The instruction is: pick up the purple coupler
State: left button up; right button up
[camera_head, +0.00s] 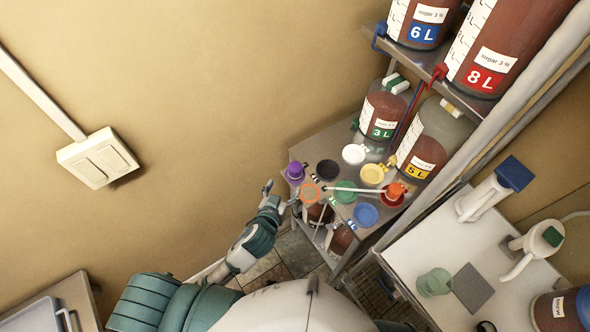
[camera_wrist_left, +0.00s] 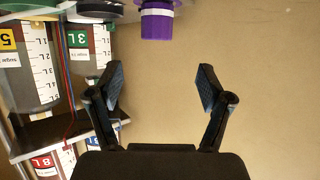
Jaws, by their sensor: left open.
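The purple coupler (camera_head: 294,171) sits at the left corner of the metal shelf top, close to the wall. It also shows in the left wrist view as a ribbed purple piece (camera_wrist_left: 157,22) at the top edge, partly cut off. My left gripper (camera_head: 275,193) is just left of the shelf and apart from the coupler. In the left wrist view the left gripper (camera_wrist_left: 160,85) has its two fingers spread wide with nothing between them, and the coupler lies beyond the fingertips. My right gripper is not in view.
The shelf top (camera_head: 322,148) carries several coloured lids, including an orange one (camera_head: 310,192) beside the coupler, and a white rod (camera_head: 355,189). A white table (camera_head: 425,240) is at right.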

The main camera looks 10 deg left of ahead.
aim_at(293, 173)
pick_arm(q)
jog(key=x, duration=0.6)
jog(key=shift+w+d+f, duration=0.1)
jog(key=shift+w, duration=0.2)
jog(key=x, duration=0.3)
jog(key=p+x, duration=0.1)
jog(key=x, duration=0.1)
jog(key=shift+w+d+f, duration=0.2)
jog(key=shift+f, duration=0.2)
jog(key=shift+s, duration=0.1)
jog(key=c, duration=1.3)
jog(key=shift+c, duration=0.3)
jog(key=shift+r, duration=0.15)
